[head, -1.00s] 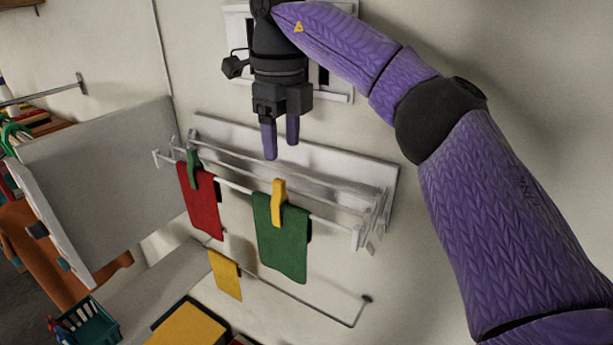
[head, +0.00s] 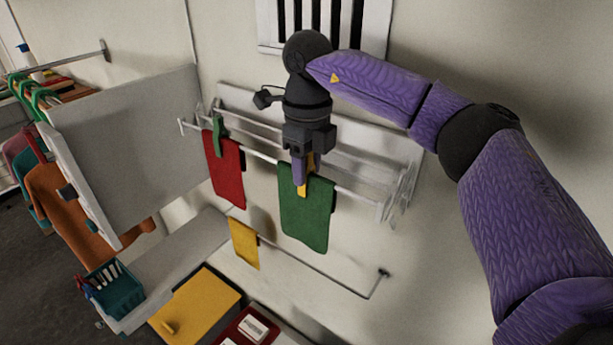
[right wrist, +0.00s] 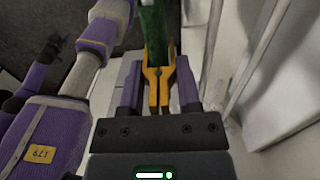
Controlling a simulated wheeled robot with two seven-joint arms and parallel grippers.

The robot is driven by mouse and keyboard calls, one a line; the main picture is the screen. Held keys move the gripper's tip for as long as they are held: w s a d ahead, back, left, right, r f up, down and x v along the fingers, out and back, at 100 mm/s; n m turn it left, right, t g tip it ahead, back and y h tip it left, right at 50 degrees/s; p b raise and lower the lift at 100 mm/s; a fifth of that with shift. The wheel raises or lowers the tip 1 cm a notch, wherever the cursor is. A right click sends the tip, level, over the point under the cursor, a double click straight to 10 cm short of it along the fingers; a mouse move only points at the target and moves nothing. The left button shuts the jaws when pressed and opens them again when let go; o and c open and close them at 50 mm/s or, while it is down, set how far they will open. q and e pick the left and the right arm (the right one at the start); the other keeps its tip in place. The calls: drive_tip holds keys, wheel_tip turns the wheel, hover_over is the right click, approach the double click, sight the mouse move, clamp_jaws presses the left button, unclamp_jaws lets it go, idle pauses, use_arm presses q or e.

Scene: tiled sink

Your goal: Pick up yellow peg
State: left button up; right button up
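The yellow peg (head: 304,185) is clipped over the top edge of a green cloth (head: 305,218) on the wall rack. My right gripper (head: 303,176) is at the peg from above, pointing down, and partly hides it. In the right wrist view the yellow peg (right wrist: 158,84) stands between the two purple fingers of my right gripper (right wrist: 158,92). The fingers are apart, one on each side, with a narrow gap visible at the right finger. The green cloth (right wrist: 153,30) hangs beyond it. My left gripper does not show.
The white wall rack (head: 345,183) has several thin bars close around the gripper. A red cloth (head: 223,170) with a green peg (head: 218,136) hangs to the left. A yellow cloth (head: 244,243) hangs lower. A grey panel (head: 125,150) stands farther left.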

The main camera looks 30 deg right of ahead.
clamp_jaws()
drive_tip(key=shift+r, duration=0.2)
wheel_tip(320, 180, up, 4)
drive_tip(key=shift+w+f+b, duration=0.1)
drive_tip(key=shift+f+b, duration=0.05)
drive_tip(key=shift+b, duration=0.3)
wheel_tip(320, 180, up, 6)
drive_tip(key=shift+f+p, duration=0.1)
drive_tip(key=shift+p, duration=0.55)
drive_tip(key=shift+r+p, duration=0.45)
drive_tip(key=shift+r, duration=0.1)
wheel_tip(320, 180, up, 5)
drive_tip(key=p, duration=0.5)
